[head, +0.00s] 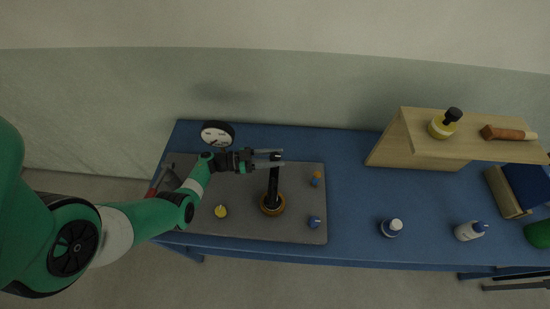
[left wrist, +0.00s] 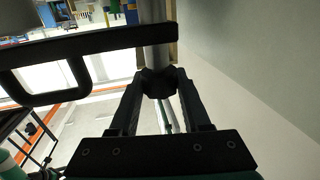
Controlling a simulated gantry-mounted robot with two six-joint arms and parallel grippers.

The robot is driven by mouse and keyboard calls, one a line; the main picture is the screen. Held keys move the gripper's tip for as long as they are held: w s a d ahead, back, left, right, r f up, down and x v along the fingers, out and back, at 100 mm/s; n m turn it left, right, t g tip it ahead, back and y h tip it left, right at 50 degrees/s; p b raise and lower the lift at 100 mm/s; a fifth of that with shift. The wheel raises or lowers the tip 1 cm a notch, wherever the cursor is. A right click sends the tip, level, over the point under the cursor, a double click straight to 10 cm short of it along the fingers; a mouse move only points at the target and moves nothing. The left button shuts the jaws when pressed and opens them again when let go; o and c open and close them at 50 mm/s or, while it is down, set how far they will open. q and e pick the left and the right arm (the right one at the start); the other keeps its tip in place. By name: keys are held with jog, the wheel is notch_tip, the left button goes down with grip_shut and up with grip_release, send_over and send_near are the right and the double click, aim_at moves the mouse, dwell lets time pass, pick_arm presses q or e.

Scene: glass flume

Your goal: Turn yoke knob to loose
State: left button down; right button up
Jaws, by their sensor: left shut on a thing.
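A black upright stand (head: 273,185) with a round brass-coloured base (head: 272,204) stands on the grey mat. My left gripper (head: 277,157) reaches in from the left at the top of this stand. In the left wrist view its two dark fingers close on a small black knob (left wrist: 158,82), which I take as the yoke knob. A grey cylinder (left wrist: 155,50) and a black flat bar with a loop-shaped frame (left wrist: 90,45) show beyond the knob. I cannot read which way the knob is turned. My right gripper is not in view.
The grey mat (head: 240,228) lies on a blue table (head: 350,200). A round dial (head: 217,133), a yellow piece (head: 220,211), an orange-and-blue piece (head: 316,179) and a blue piece (head: 314,222) surround the stand. Bottles (head: 391,228) and a wooden shelf (head: 400,140) are at the right.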

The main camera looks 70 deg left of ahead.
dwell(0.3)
pick_arm(q)
jog(key=c, duration=0.7)
grip_release()
jog(key=shift+o, duration=0.2)
jog(key=v, duration=1.1)
jog(key=shift+s, duration=0.3)
jog(key=shift+r, duration=0.1)
